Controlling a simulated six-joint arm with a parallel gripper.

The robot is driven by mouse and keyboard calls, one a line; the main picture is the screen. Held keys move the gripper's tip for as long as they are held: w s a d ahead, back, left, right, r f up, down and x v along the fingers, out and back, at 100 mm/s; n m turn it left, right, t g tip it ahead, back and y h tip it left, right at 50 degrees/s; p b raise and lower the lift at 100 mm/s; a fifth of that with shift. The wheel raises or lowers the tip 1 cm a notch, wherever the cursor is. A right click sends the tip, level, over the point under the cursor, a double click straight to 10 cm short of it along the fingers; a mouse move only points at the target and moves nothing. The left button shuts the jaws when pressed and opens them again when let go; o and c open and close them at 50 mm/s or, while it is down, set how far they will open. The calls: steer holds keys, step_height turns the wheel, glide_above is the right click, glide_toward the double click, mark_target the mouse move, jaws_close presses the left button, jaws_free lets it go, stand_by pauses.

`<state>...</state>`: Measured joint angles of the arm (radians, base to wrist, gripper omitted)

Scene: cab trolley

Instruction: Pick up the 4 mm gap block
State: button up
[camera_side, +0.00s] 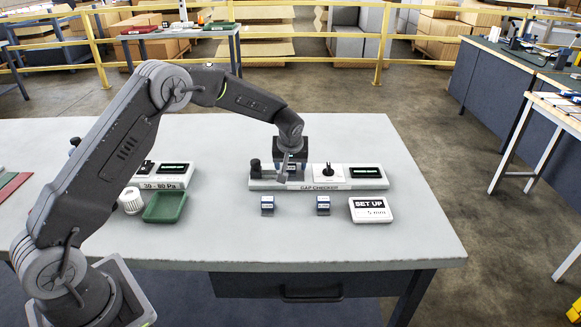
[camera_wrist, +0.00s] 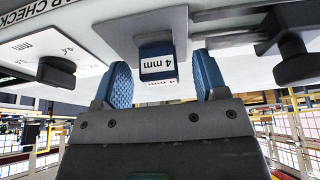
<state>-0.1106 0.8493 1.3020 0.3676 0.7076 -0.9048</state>
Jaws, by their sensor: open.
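The 4 mm gap block (camera_wrist: 158,66), dark blue with a white "4 mm" label, shows in the wrist view against the white gap checker. My gripper (camera_wrist: 163,80) is open, with one blue finger on each side of the block and visible space beside it. In the side view my gripper (camera_side: 288,172) is low over the left half of the gap checker (camera_side: 343,186), and it mostly hides the block there. I cannot tell from these views whether the block is seated in the checker. Two similar small blocks stand on the table in front, one left (camera_side: 267,206) and one right (camera_side: 323,206).
A "SET UP 5 mm" card (camera_side: 370,210) lies at the front right. A green tray (camera_side: 165,207), a white ribbed cylinder (camera_side: 131,201) and a "30 - 80 Pa" gauge (camera_side: 172,175) are to the left. A black knob (camera_wrist: 56,71) flanks the block in the wrist view.

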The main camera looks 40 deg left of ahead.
steer(key=shift+c, duration=0.2)
steer(key=c, duration=1.1)
steer(key=shift+r, duration=0.1)
